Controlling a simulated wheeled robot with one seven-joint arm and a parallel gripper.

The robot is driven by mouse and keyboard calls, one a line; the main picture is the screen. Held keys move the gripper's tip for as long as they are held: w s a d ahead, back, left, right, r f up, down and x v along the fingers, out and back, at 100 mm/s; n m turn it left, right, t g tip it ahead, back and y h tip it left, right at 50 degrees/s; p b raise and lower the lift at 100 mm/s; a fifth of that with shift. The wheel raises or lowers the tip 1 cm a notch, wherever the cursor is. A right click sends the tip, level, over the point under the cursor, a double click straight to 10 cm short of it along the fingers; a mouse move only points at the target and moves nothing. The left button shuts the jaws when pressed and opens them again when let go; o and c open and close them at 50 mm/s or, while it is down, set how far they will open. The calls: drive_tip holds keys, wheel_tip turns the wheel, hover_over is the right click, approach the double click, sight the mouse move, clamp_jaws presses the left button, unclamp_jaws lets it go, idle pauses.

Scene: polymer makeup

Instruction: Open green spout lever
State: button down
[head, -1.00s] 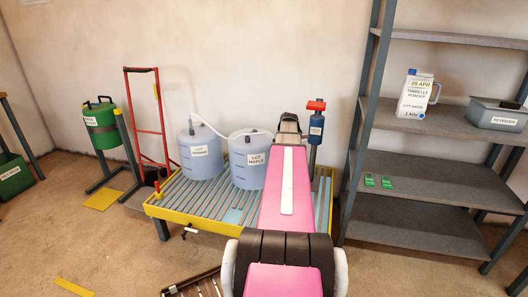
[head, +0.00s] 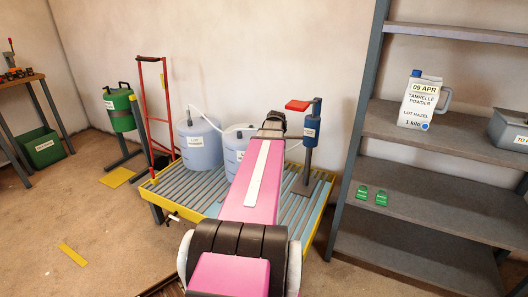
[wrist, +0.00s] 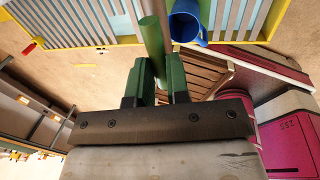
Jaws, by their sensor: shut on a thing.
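In the wrist view my gripper (wrist: 158,68) has its two green fingers close on either side of a green bar (wrist: 151,38), which looks like the lever, and is shut on it. The bar runs up from between the fingertips toward the slatted platform. Its lower end is hidden between the fingers. In the head view my pink arm reaches over the platform (head: 210,208), and the arm's end hides the fingers and the lever. The spout itself cannot be made out.
A blue mug (wrist: 187,22) is close to the right of the bar. Pale blue drums (head: 199,147) stand on the platform, left of my arm. A blue pump with a red handle (head: 299,105) stands right of it. Shelving (head: 425,190) is at the right; open floor is at the left.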

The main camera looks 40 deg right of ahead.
idle(0.3)
drive_tip(key=c, duration=1.1)
unclamp_jaws()
drive_tip(key=shift+r, duration=0.55)
drive_tip(key=r, duration=0.1)
drive_tip(key=a+r, duration=0.1)
drive_tip(key=r, duration=0.1)
drive_tip(key=shift+w+r, duration=0.1)
drive_tip(key=shift+r, duration=0.2)
drive_tip(key=w+a+r, duration=0.3)
drive_tip(key=a+r, duration=0.3)
drive_tip(key=a, duration=0.4)
drive_tip(key=shift+w+r, duration=0.15)
drive_tip(key=shift+w, duration=0.1)
